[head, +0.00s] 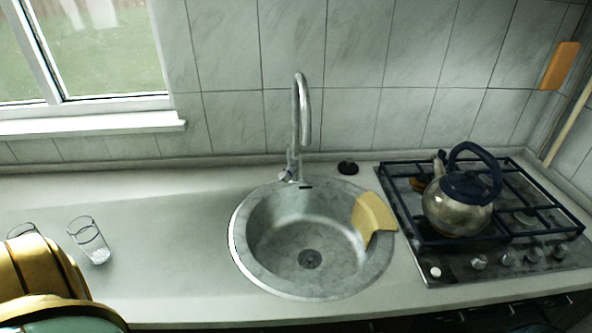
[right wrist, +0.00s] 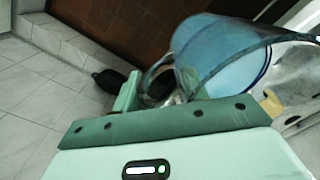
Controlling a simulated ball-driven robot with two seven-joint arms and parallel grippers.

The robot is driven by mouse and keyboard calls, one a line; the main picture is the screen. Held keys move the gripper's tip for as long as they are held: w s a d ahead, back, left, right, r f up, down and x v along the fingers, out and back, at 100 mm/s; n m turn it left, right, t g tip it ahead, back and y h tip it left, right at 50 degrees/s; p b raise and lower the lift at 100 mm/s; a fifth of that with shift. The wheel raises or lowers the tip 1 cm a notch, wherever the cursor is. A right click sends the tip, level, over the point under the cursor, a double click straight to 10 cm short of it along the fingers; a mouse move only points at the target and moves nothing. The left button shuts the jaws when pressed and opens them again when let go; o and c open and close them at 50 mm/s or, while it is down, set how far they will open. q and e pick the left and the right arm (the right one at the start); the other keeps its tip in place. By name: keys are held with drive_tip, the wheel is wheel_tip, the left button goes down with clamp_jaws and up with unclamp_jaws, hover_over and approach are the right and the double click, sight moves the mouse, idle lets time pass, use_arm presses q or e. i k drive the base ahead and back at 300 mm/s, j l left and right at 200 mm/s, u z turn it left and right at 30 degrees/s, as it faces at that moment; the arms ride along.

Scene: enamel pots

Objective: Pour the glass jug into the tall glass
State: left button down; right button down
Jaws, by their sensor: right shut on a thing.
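The tall glass (head: 90,241) stands upright on the counter left of the sink, with a whitish patch at its bottom. The rim of a second clear glass vessel (head: 22,230) shows at the far left, mostly hidden behind a gold arm link; I cannot tell if it is the jug. In the right wrist view the glass jug (right wrist: 215,55) looks bluish and tilted, with its handle side toward my right gripper (right wrist: 150,95). That gripper is shut on the jug; the contact is partly hidden. I cannot tell how much liquid it holds. My left gripper is not in view.
A steel kettle (head: 458,205) stands on the gas hob (head: 440,262). The counter between glass and sink is clear.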

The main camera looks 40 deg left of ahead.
sight(92, 242)
drive_tip(key=u, duration=2.65)
drive_tip(key=i+j+u, duration=0.1)
drive_tip(key=i+j, duration=0.15)
drive_tip(key=i, duration=0.15)
drive_tip(key=i+j+u, duration=0.1)
drive_tip(key=i+j, duration=0.15)
drive_tip(key=i, duration=0.15)
drive_tip(key=i+j+u, duration=0.15)
drive_tip(key=i, duration=0.25)
